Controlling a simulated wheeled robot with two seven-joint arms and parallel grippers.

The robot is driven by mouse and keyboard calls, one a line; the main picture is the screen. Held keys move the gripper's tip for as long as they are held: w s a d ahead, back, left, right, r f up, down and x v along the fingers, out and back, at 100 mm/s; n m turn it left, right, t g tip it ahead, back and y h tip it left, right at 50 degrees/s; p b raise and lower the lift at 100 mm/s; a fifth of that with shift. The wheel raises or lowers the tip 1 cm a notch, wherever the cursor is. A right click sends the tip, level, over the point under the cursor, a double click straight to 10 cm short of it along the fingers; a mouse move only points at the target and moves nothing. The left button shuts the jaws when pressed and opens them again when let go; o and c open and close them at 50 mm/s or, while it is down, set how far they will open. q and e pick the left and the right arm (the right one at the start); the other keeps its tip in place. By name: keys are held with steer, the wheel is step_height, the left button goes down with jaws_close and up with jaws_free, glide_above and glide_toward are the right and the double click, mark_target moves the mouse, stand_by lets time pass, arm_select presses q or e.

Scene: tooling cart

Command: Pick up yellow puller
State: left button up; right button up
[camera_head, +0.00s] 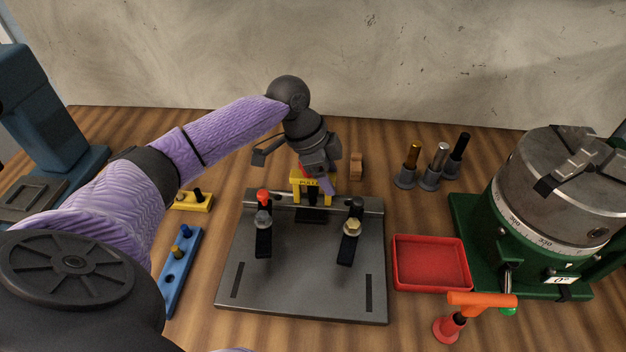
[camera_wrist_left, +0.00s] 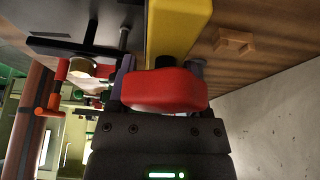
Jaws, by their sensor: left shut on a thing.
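The yellow puller (camera_head: 299,186) stands at the back edge of the grey fixture plate (camera_head: 305,290), with lettering on its crossbar. My left gripper (camera_head: 324,180) reaches down over it from behind and is shut on it. In the left wrist view the puller's yellow body (camera_wrist_left: 176,32) runs up from a red part (camera_wrist_left: 165,90) between the fingers. The gripper hides much of the puller's top. I cannot tell whether the puller touches the plate. My right gripper is not in view.
Two black clamps (camera_head: 353,235) with bolts sit on the plate. A red tray (camera_head: 431,285), an orange-handled tool (camera_head: 480,300) and a green-based rotary chuck (camera_head: 555,200) are at right. Three upright pins (camera_head: 411,160) stand behind. A blue block (camera_head: 181,270) and a yellow block (camera_head: 190,204) lie left.

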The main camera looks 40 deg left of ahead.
arm_select(q)
jaws_close()
steer(key=shift+r, duration=0.1)
